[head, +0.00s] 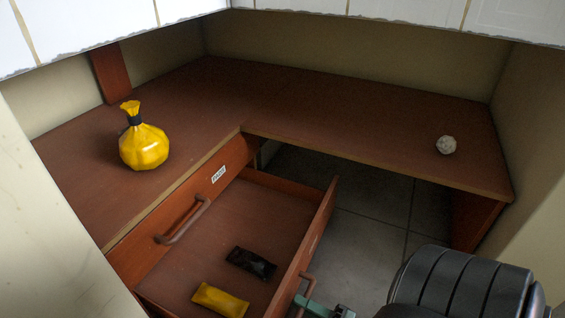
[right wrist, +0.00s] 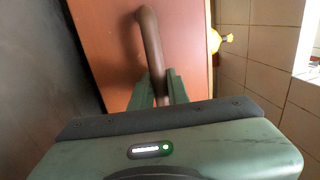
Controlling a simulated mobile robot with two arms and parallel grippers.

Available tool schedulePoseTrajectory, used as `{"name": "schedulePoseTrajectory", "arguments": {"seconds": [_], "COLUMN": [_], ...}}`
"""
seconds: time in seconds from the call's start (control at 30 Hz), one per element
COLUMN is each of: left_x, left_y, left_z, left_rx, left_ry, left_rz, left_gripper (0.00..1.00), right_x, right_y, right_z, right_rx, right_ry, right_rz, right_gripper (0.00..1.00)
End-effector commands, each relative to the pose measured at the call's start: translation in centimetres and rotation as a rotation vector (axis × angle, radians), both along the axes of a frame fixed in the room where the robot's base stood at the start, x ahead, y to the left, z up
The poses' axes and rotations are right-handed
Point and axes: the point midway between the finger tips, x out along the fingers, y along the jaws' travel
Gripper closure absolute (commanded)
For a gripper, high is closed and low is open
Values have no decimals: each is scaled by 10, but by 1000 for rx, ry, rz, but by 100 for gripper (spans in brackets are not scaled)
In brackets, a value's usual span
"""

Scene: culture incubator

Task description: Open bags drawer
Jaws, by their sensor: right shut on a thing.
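A lower drawer (head: 326,212) is pulled well out under the left counter, showing its inside. A dark packet (head: 251,263) and a yellow packet (head: 220,300) lie in it. My right gripper (head: 303,300) is at the drawer's front and is shut on its brown bar handle (head: 307,281). In the right wrist view the fingers (right wrist: 163,88) close around the handle (right wrist: 150,36) in front of the reddish drawer front (right wrist: 112,45). Above it, a shut drawer has a handle (head: 183,222) and a small label (head: 218,174), too small to read surely. My left gripper is not in view.
A yellow tied bag (head: 144,148) stands on the left counter. A whitish crumpled ball (head: 446,145) lies on the right of the L-shaped counter (head: 330,115). Tiled floor (head: 370,200) is clear right of the drawer. White cupboards (head: 400,12) hang above.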

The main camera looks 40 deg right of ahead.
Motion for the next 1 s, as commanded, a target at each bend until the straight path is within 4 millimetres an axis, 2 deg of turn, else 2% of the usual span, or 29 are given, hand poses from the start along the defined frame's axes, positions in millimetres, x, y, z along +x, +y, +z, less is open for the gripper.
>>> {"name": "schedulePoseTrajectory", "arguments": {"seconds": [0.1,0.3,0.73,0.77,0.83,1.0], "left_x": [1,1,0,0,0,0], "left_y": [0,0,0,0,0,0], "left_z": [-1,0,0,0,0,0], "left_rx": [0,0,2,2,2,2], "left_ry": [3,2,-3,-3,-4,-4], "left_rz": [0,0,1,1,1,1], "left_gripper": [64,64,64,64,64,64], "right_x": [-16,-29,-32,-32,-32,-31], "right_y": [-6,-10,-11,-11,-11,-11], "right_z": [-1,-1,-1,-1,-1,-1], "right_rx": [-1,0,0,0,0,-1], "right_ry": [5,3,2,2,2,1], "right_rz": [0,1,1,1,1,1], "right_gripper": [100,100,100,81,62,62]}}
